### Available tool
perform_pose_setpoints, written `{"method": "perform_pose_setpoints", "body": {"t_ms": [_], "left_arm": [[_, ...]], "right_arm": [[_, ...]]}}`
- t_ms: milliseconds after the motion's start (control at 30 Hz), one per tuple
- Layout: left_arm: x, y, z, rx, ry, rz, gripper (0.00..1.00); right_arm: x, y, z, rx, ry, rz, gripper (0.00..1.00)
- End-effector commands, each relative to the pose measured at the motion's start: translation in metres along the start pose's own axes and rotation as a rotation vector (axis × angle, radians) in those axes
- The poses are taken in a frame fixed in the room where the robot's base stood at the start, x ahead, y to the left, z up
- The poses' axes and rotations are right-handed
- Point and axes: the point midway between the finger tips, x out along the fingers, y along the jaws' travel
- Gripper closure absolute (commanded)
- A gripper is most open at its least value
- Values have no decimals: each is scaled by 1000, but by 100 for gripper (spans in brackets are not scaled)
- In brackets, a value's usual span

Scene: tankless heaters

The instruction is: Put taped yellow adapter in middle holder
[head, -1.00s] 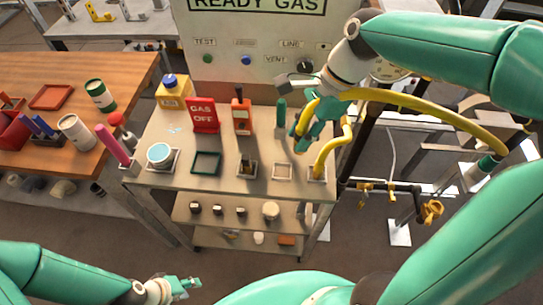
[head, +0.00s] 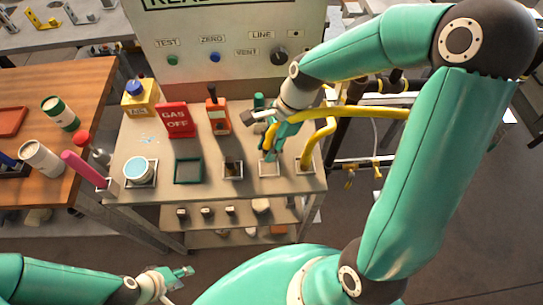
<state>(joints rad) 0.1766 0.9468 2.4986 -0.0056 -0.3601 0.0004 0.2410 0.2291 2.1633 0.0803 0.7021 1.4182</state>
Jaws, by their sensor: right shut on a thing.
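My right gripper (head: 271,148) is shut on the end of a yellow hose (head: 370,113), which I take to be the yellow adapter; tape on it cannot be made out. The held end points down at a small white-rimmed holder (head: 269,173) on the metal cart. Whether it touches the holder is hidden by the fingers. Another yellow hose (head: 328,130) stands in the holder at the right (head: 304,165). A holder with a dark item (head: 232,170) is to the left. My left gripper (head: 182,273) is low at the front, away from the cart; its opening is unclear.
The cart also bears a green-rimmed tray (head: 188,182), a white cup with a pale blue top (head: 138,169), a red GAS OFF sign (head: 178,121) and an orange block (head: 218,115). The gas panel (head: 230,40) stands behind. A wooden table (head: 90,85) is at left.

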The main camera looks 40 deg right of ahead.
Motion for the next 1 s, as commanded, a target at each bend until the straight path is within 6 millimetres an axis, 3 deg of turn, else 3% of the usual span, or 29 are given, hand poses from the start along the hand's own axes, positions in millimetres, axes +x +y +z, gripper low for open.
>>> {"method": "perform_pose_setpoints", "body": {"t_ms": [533, 933, 967, 1000], "left_arm": [[-2, 0, 0, 0, 0, 0, 60], [1, 0, 0, 0, 0, 0, 60], [0, 0, 0, 0, 0, 0, 60], [0, 0, 0, 0, 0, 0, 60]], "right_arm": [[55, 0, -22, 0, 0, 2, 100], [61, -1, -24, -3, 0, 0, 100], [60, -1, -24, -3, 0, 0, 66], [59, -1, -24, -3, 0, 0, 59]]}}
